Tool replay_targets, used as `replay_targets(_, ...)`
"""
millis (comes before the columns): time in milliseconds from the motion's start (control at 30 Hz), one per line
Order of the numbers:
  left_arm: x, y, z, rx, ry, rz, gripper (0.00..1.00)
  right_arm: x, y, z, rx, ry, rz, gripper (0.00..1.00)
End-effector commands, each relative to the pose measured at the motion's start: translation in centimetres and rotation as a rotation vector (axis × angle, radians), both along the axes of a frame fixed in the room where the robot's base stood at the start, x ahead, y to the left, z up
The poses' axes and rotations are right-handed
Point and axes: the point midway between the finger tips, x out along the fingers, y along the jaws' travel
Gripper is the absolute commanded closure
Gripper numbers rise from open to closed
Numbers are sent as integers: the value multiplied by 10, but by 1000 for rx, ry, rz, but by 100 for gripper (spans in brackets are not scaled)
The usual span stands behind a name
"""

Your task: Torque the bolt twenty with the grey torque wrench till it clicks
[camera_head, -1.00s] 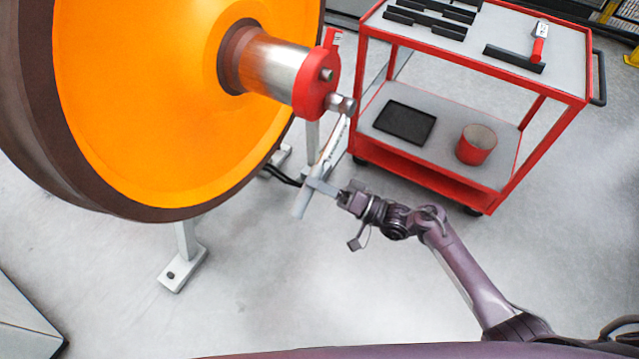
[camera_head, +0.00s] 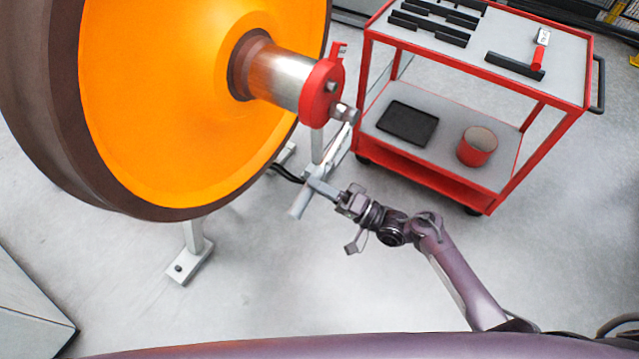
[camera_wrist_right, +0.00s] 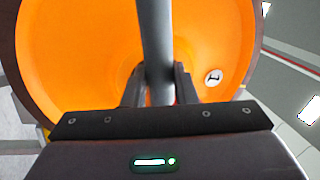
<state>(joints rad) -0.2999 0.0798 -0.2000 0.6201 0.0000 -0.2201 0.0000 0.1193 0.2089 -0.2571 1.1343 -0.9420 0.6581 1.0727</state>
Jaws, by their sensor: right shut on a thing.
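My right gripper (camera_head: 316,187) is shut on the grey torque wrench (camera_head: 298,205) near its lower handle end. The wrench slants up from the gripper to a metal head (camera_head: 344,112) at the red end cap (camera_head: 320,94) of the axle. I cannot tell whether the head is seated on a bolt or only beside it. A bolt head (camera_head: 331,86) shows on the cap's face; no number is readable. In the right wrist view the wrench shaft (camera_wrist_right: 156,45) passes between the two fingers of my right gripper (camera_wrist_right: 158,88). My left gripper is out of view.
The large orange wheel (camera_head: 180,110) fills the left, above a grey stand foot (camera_head: 188,265). A red trolley (camera_head: 525,150) stands at the right with black holders, a red-handled tool (camera_head: 540,50), a black tray (camera_head: 406,123) and a red cup (camera_head: 477,146). The floor below is clear.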

Motion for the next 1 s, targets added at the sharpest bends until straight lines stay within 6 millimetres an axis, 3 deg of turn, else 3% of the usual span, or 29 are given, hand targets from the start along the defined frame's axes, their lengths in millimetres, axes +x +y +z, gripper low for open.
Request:
replay_targets(100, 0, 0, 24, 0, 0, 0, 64, -2, 2, 21, 35, 42, 0, 100)
replay_targets(300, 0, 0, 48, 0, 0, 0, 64, -6, 5, 36, 90, 124, -1, 100)
replay_targets(733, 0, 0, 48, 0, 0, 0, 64, -7, 5, 35, 103, 144, 0, 100)
replay_targets(1000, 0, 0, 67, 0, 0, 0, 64, -8, 6, 49, 135, 192, 1, 100)
